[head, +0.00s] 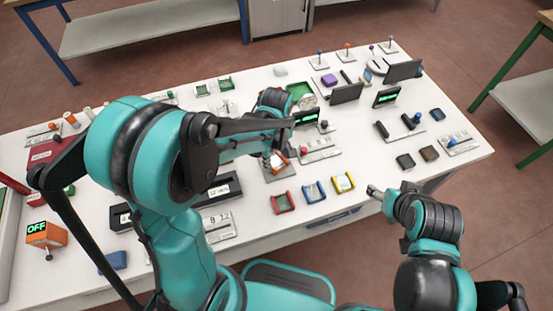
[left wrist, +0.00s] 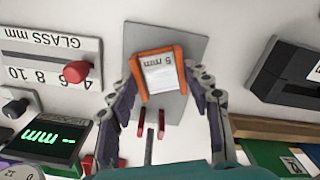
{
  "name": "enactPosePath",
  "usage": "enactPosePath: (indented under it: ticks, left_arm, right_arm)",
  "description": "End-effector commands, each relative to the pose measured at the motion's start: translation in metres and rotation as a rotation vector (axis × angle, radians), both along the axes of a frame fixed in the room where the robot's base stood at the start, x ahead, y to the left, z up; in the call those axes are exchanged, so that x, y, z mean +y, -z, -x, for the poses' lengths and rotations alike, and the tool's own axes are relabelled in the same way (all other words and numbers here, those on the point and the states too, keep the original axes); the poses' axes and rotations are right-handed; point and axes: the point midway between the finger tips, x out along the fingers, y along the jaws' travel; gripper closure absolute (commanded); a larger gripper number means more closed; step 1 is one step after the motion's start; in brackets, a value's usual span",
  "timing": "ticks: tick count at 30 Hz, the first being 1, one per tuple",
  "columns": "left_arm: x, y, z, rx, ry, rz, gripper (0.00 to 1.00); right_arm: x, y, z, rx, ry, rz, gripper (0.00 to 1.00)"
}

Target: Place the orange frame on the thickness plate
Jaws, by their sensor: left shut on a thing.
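The orange frame (left wrist: 181,68) holds a pale pane marked "5 mm" and lies over the grey thickness plate (left wrist: 195,42) in the left wrist view. In the head view the orange frame (head: 279,161) shows partly behind my left gripper (head: 271,153), over the plate (head: 279,174). My left gripper (left wrist: 160,85) is shut on the frame, with a finger at each side. I cannot tell whether the frame touches the plate. My right gripper (head: 374,191) is near the table's front edge, away from the frame; its finger opening is unclear.
Red (head: 283,203), blue (head: 314,192) and yellow (head: 343,183) frames stand in front of the plate. A "GLASS mm" slider panel (left wrist: 45,55) and a green-lit display (left wrist: 48,142) are close by. Black devices and small parts crowd the table (head: 365,150).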

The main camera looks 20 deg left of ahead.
Motion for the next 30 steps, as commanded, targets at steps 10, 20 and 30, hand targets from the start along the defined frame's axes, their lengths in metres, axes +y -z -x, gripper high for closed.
enactPosePath:
  ticks: [10,20,30]
  left_arm:
    - [0.0,0.002,0.0,0.0,0.0,0.0,0.32]
    - [0.0,0.001,0.0,0.0,0.0,0.0,0.3]
    - [0.0,-0.055,0.0,0.0,0.0,0.0,0.3]
  right_arm:
    - [0.0,0.002,0.0,0.0,0.0,0.0,0.37]
    - [0.0,0.001,0.0,0.0,0.0,0.0,0.37]
    - [0.0,-0.022,0.0,0.0,0.0,0.0,0.37]
